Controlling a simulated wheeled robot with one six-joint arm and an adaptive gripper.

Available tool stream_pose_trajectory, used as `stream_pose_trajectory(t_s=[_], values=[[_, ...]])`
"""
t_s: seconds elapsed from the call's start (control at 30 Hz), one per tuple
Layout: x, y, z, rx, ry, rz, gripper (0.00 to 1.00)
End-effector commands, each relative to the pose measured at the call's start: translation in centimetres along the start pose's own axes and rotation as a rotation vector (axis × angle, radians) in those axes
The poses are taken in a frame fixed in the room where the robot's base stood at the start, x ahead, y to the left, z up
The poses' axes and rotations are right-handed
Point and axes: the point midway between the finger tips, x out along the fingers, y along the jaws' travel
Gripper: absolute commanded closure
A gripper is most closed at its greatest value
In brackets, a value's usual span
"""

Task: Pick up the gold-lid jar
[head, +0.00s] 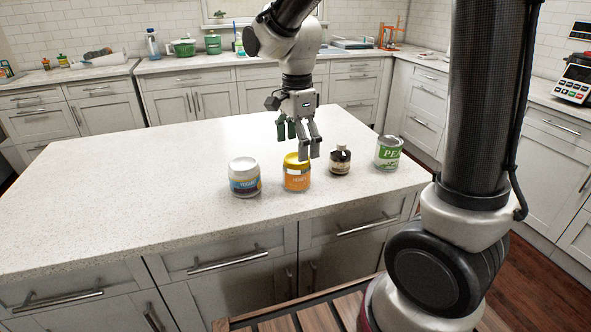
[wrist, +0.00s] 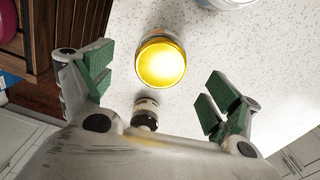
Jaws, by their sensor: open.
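The gold-lid jar (head: 297,178) stands upright on the white speckled island counter, with an orange body and a yellow-gold lid. In the wrist view its round gold lid (wrist: 161,63) shows from above, between and beyond my fingers. My gripper (head: 300,143) is open and empty, pointing down above and just behind the jar in the head view. Its green-padded fingers (wrist: 160,92) are spread wide in the wrist view and appear apart from the jar.
A white-lidded yogurt jar (head: 245,178) stands left of the gold-lid jar. The counter (head: 130,180) is clear on the left.

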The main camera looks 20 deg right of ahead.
Motion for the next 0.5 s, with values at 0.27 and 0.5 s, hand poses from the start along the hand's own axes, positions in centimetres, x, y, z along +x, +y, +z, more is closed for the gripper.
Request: stream_pose_trajectory(t_s=[0.27, 0.5], values=[[0.8, 0.0, 0.0, 0.25, 0.0, 0.0, 0.11], [3.9, 0.0, 0.0, 0.249, 0.0, 0.001, 0.11]])
